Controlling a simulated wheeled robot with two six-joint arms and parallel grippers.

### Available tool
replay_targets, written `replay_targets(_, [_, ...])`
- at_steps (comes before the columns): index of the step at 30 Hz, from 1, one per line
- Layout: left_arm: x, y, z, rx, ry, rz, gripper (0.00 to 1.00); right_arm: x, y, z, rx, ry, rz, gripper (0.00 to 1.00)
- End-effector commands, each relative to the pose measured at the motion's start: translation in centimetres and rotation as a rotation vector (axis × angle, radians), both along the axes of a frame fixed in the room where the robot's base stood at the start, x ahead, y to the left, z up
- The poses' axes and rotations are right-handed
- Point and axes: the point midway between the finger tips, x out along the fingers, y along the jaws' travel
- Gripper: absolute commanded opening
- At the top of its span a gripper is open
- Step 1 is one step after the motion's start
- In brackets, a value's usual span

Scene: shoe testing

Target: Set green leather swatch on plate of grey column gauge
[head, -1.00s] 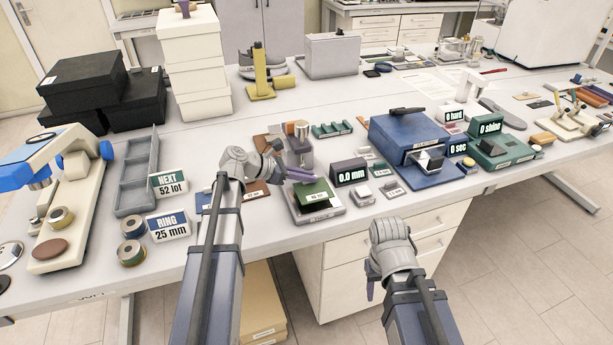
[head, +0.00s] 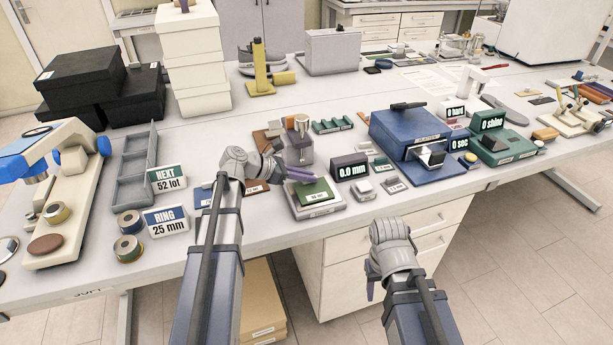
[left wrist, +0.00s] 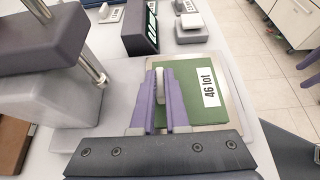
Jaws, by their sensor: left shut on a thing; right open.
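The green leather swatch (head: 313,189) lies over the light grey plate (head: 335,206) in front of the grey column gauge (head: 299,147). In the left wrist view the swatch (left wrist: 195,125) bears a "46 lot" label and looks flat, with the plate's edge (left wrist: 130,85) showing around it. My left gripper (head: 308,176) is shut on the swatch near its far edge; its purple fingers (left wrist: 160,88) cover part of it. Whether the swatch's whole underside touches the plate cannot be told. My right gripper (head: 371,288) hangs open and empty in front of the table edge.
The blue tester (head: 412,140) is farther right. The grey tray (head: 135,170) and the ring sign (head: 166,220) are at left. The table's front edge is close.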

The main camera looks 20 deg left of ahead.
Motion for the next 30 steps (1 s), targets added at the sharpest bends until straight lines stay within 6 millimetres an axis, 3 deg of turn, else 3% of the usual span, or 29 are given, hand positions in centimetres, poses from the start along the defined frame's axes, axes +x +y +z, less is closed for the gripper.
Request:
replay_targets(1, [0.0,0.0,-0.2,0.000,0.000,0.000,0.00,0.0,0.0,-0.2,0.000,0.000,0.000,0.50])
replay_targets(2, [0.0,0.0,-0.1,0.000,0.000,0.000,0.16,0.0,0.0,-0.1,0.000,0.000,0.000,0.50])
replay_targets(10, [0.0,0.0,-0.1,0.000,0.000,0.000,0.46,0.0,0.0,-0.1,0.000,0.000,0.000,0.50])
replay_targets(20, [-0.2,0.4,0.3,0.000,0.000,0.001,0.47,0.0,0.0,0.3,0.000,0.000,0.000,0.50])
replay_targets(30, [-2.8,4.1,3.0,0.000,0.000,0.002,0.47,0.0,0.0,3.0,0.000,0.000,0.000,0.50])
